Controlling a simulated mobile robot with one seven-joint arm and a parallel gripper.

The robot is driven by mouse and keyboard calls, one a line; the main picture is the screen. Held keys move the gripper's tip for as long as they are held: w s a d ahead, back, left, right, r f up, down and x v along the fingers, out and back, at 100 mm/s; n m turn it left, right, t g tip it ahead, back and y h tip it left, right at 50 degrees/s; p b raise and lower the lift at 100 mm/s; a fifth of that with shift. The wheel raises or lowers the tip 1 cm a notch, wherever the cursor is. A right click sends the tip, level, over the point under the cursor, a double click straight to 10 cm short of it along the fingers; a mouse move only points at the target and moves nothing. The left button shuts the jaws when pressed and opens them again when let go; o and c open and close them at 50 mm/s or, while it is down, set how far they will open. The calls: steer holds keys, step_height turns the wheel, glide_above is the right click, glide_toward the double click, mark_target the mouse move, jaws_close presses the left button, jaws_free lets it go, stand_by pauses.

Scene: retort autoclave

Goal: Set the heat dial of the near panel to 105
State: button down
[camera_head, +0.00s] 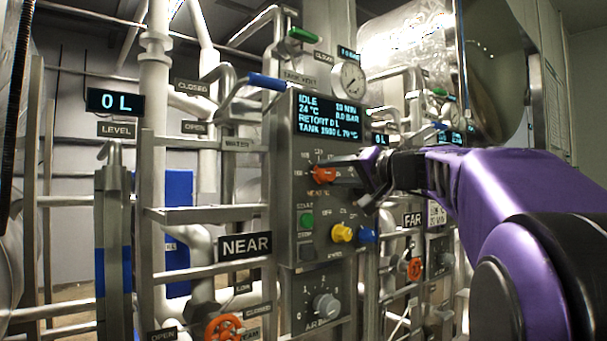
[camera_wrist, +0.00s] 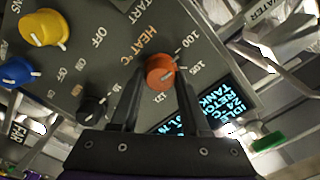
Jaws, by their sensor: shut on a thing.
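The near panel (camera_head: 285,215) is a grey box with a lit screen, and a black NEAR sign (camera_head: 245,245) is beside it. Its heat dial is an orange round knob (camera_head: 323,174). In the wrist view the heat dial (camera_wrist: 160,71) sits between the two dark fingers of my gripper (camera_wrist: 160,80), which is shut on it. Labels 100, 105 and 121 are printed around the dial. Its white mark points roughly towards 105; the exact setting is hard to tell. In the head view my gripper (camera_head: 338,170) reaches the dial from the right.
Below the dial are a green button (camera_head: 307,220), a yellow knob (camera_head: 342,233) and a blue knob (camera_head: 367,236). The screen (camera_head: 330,118) reads IDLE. A grey knob (camera_head: 326,305) is lower down. Pipes and an orange valve wheel (camera_head: 223,328) stand to the left.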

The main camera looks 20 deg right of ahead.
steer(key=m, duration=0.4)
steer(key=shift+m+p, duration=0.5)
steer(key=shift+m, duration=1.3)
steer(key=shift+c, duration=1.9)
jaws_free()
steer(key=shift+s+d, duration=0.1)
